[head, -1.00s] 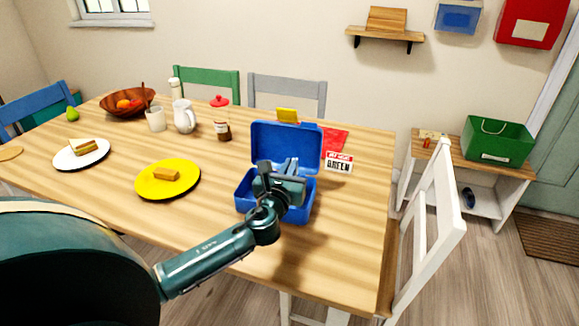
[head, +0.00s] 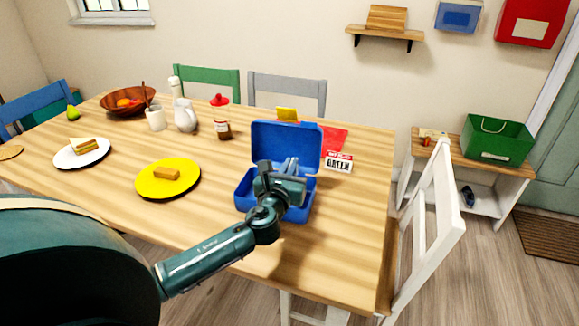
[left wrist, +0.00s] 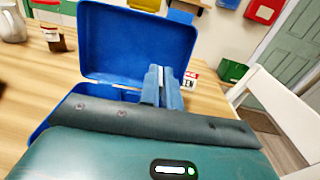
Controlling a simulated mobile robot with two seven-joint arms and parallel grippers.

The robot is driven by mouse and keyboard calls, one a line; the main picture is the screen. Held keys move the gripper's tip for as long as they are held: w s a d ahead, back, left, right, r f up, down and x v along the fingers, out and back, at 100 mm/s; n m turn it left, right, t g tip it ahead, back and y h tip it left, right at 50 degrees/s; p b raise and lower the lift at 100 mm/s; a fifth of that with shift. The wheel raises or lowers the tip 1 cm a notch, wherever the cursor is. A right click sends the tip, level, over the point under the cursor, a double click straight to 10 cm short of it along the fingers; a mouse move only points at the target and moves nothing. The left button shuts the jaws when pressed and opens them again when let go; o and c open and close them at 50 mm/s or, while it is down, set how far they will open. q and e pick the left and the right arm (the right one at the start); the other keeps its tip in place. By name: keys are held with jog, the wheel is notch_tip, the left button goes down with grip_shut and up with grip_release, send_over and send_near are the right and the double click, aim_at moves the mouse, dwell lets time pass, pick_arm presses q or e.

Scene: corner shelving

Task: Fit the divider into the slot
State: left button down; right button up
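An open blue lunch box (head: 244,203) stands on the table with its lid (head: 287,141) raised at the back. It fills much of the left wrist view (left wrist: 140,45). My left gripper (head: 290,166) is over the box, in front of the lid, its fingers close together. In the left wrist view the fingers (left wrist: 162,86) show a narrow gap, and I cannot tell whether something thin is between them. A thin pale strip (left wrist: 122,88) runs beside the fingers inside the box. I cannot clearly make out the divider or the slot; my wrist hides much of the box interior. My right gripper is not in view.
A yellow plate (head: 183,188) with a food piece lies left of the box. A small lettered sign (head: 339,162) and a red flat thing (head: 334,139) are to its right. A yellow object (head: 286,114) shows behind the lid. A white chair (head: 430,221) stands at the table's right edge.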

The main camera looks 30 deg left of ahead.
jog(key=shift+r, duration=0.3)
